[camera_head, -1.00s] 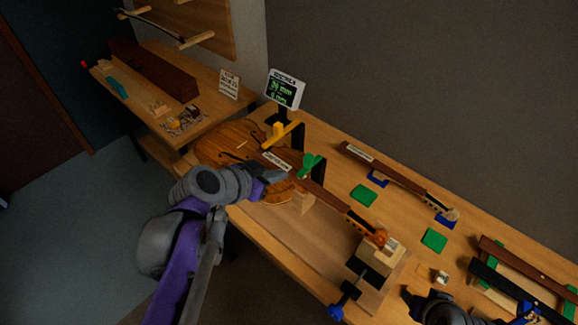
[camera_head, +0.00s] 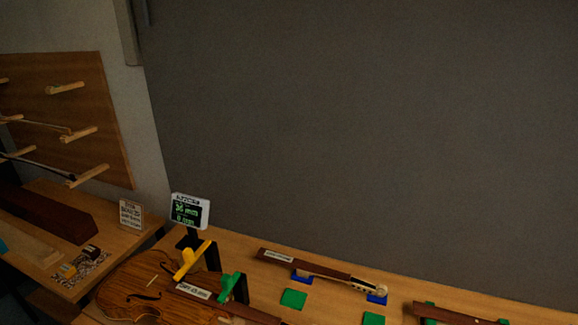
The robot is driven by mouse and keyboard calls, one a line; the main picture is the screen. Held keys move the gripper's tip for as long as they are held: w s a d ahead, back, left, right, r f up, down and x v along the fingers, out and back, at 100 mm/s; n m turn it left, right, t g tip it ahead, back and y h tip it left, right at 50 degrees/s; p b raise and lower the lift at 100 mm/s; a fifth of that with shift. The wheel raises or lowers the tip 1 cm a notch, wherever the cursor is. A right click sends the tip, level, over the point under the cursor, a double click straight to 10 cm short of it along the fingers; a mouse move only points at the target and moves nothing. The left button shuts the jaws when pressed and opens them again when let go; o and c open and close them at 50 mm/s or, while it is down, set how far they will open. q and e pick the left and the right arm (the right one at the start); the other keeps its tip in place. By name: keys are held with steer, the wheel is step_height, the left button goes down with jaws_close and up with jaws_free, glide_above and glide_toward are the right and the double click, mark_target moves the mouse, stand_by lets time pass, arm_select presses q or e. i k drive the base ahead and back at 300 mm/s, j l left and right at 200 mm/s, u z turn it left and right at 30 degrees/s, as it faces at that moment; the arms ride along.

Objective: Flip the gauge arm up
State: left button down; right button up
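The gauge display (camera_head: 190,212), a small white-framed screen with green digits, stands on a dark post at the back of the bench. A yellow arm (camera_head: 191,260), which looks like the gauge arm, slants up to the right in front of the post, over the violin's top. A green lever-like part (camera_head: 231,287) stands just right of it. The violin (camera_head: 135,290) lies on the bench, its lower part cut off by the bottom edge. Neither of my grippers is in view.
A sign (camera_head: 131,214) stands on the left bench. A grey wall (camera_head: 380,130) rises behind.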

mark_target(190, 258)
steer(key=i+j+z, duration=0.1)
steer(key=j+z, duration=0.2)
steer(key=j, duration=0.5)
steer(key=j+z, duration=0.3)
steer(key=j, duration=0.5)
